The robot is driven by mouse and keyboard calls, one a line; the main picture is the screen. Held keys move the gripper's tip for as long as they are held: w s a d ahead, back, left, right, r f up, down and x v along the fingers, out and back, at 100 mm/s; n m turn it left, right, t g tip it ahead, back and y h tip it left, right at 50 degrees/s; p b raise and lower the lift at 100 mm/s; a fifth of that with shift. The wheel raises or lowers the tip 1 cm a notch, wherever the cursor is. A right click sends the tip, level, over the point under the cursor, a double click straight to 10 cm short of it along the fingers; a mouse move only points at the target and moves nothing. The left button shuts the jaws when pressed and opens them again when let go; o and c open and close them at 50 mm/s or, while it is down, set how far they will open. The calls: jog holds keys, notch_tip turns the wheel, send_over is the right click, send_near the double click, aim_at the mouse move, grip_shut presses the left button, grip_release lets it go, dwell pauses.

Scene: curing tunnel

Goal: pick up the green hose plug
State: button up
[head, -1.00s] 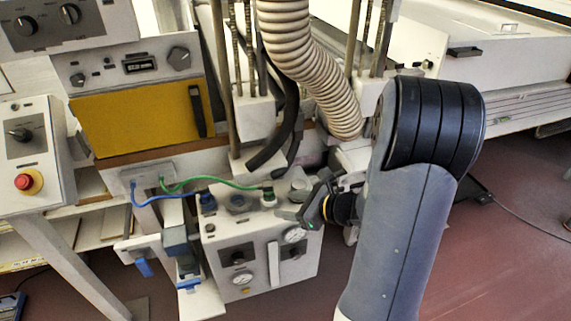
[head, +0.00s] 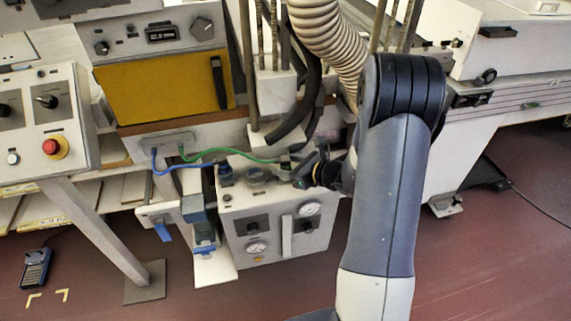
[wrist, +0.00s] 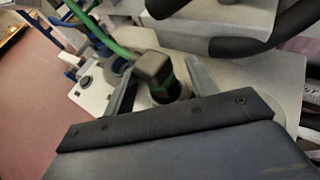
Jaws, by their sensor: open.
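The green hose plug (head: 285,162) sits at the top right of the white gauge box, at the end of a green hose (head: 228,154). In the wrist view the plug (wrist: 155,68) is a dark, blocky head with the green hose entering it and green showing lower down. My gripper (head: 304,171) is right beside the plug in the head view. In the wrist view my gripper (wrist: 160,85) is open, with one finger on each side of the plug. I cannot tell whether either finger touches it. The plug's lower end is partly hidden behind the gripper body.
The white box (head: 265,232) carries gauges, and a blue hose (head: 180,170) ends in a blue plug (head: 225,172) on its top left. A black hose (head: 297,125) and a ribbed duct (head: 335,45) hang close behind. A control stand (head: 45,120) is at left.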

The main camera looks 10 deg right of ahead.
jog(key=shift+w+a+f, duration=0.2)
jog(key=shift+w+a, duration=0.15)
jog(key=c, duration=0.9)
jog(key=shift+c, duration=0.2)
